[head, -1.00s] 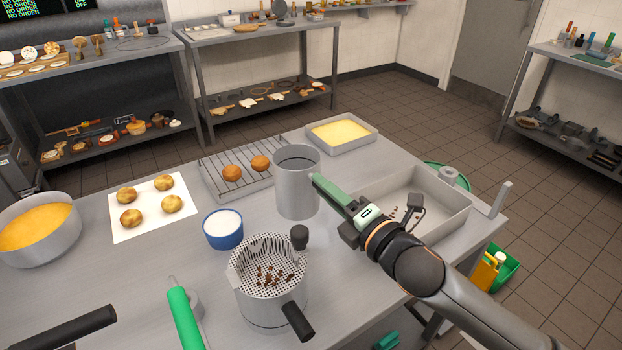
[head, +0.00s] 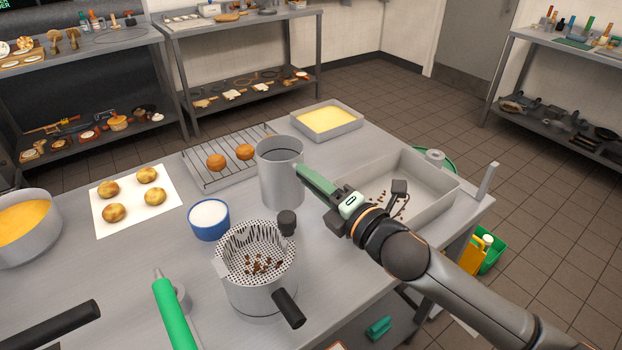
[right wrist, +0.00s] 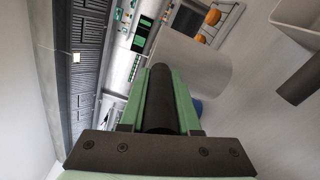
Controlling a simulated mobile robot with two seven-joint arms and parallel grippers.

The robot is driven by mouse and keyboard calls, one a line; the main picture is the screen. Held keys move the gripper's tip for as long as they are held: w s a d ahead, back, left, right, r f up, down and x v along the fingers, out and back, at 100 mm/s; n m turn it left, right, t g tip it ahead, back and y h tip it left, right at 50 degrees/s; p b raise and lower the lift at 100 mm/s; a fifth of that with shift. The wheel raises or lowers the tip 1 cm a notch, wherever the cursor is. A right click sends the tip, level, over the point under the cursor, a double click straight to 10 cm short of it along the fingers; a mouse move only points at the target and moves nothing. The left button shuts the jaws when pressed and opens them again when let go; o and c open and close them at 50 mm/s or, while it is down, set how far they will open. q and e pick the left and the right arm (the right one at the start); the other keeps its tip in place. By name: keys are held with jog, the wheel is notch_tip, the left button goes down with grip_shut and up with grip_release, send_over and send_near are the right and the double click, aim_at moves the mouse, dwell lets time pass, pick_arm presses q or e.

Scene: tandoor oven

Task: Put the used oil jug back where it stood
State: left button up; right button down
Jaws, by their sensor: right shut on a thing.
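The oil jug (head: 281,180) is a tall grey metal cylinder with an open top, upright over the middle of the steel table. My right gripper (head: 318,183) is shut on its black handle, reaching in from the right. In the right wrist view the dark handle (right wrist: 160,105) lies between the green fingers, with the jug's grey wall (right wrist: 188,68) just beyond. I cannot tell for sure whether the jug's base touches the table. The inside of the jug is too shaded to show any oil. My left gripper is not in view.
A perforated strainer pot (head: 258,285) and a blue bowl (head: 209,222) stand close in front of the jug. A wire rack (head: 207,172) with two brown balls is behind it. A shallow tray (head: 437,205) lies right, under my arm; a yellow-filled tray (head: 345,132) is behind.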

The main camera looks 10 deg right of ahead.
jog(key=shift+f+b, duration=2.1)
jog(key=shift+f, duration=0.4)
jog(key=shift+f+b, duration=0.5)
jog(key=shift+f, duration=0.2)
jog(key=c, duration=0.6)
grip_release()
jog(key=shift+f, duration=0.1)
jog(key=shift+o, duration=0.3)
jog(key=shift+f, duration=0.2)
jog(key=b+v, duration=0.2)
jog(key=v, duration=1)
jog(key=shift+s+r, duration=0.2)
jog(key=shift+s, duration=0.05)
jog(key=shift+d, duration=0.1)
